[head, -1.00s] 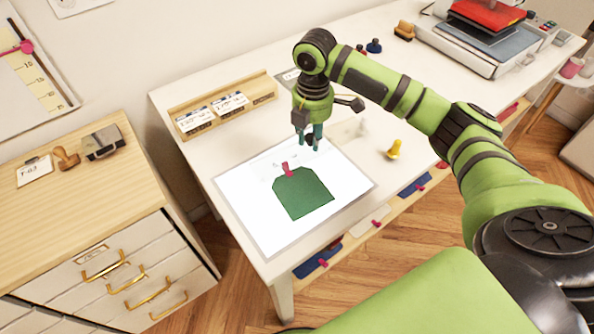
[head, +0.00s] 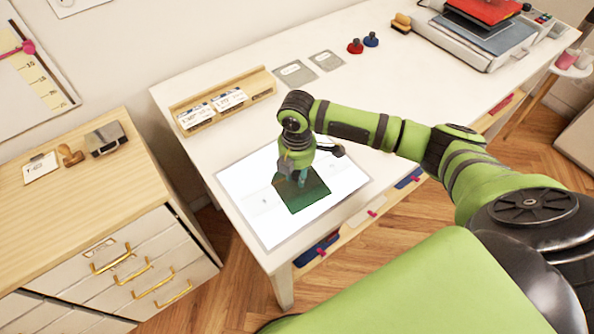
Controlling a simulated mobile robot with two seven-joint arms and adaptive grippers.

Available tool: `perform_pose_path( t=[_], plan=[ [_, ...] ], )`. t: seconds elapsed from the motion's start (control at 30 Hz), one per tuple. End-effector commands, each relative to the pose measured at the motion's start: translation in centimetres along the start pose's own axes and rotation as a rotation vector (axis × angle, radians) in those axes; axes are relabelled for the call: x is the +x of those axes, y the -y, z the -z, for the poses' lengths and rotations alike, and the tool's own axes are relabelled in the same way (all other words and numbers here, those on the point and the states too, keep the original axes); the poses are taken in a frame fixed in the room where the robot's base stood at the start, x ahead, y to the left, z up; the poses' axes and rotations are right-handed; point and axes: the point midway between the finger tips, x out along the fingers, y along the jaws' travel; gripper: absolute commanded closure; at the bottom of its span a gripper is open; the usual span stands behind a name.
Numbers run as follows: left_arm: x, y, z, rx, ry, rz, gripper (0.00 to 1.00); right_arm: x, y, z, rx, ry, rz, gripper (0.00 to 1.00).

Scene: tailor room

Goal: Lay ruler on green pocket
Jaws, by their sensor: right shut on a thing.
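The green pocket (head: 309,199) lies on a lit white panel (head: 272,232) at the table's near left end. My right gripper (head: 302,181) points down over the pocket and hides its upper part. It is shut on what seems to be a clear ruler (head: 263,201), of which only a faint pale strip shows to the left of the pocket. The ruler's full outline is too faint to follow, and I cannot tell whether it touches the pocket. My left gripper is not in view.
A wooden rack with cards (head: 262,82) stands behind the panel. Two grey plates (head: 296,73), red (head: 355,46) and blue (head: 371,39) knobbed pieces and a heat press (head: 478,45) stand farther back. A wooden drawer cabinet (head: 80,205) is at left.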

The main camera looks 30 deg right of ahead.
Motion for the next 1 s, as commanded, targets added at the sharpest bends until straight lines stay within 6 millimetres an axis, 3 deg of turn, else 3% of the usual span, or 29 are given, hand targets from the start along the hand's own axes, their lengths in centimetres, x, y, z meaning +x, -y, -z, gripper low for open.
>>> perform_pose_path(
  t=[0.2,0.23,0.27,0.73,1.0],
  plan=[
    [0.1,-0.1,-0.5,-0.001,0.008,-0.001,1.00,0.5,0.0,0.0,0.000,0.000,0.000,1.00],
    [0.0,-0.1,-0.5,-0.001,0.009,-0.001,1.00,0.5,0.0,0.0,0.000,0.000,0.000,0.61],
    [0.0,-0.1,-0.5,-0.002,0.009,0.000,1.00,0.5,0.0,0.0,0.000,0.000,0.000,0.49],
    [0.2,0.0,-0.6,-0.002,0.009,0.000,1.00,-0.5,-0.1,0.0,0.000,0.000,-0.001,0.49],
    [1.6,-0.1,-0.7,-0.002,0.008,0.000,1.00,-5.9,-0.2,0.0,-0.001,-0.001,-0.006,0.49]
  ],
)
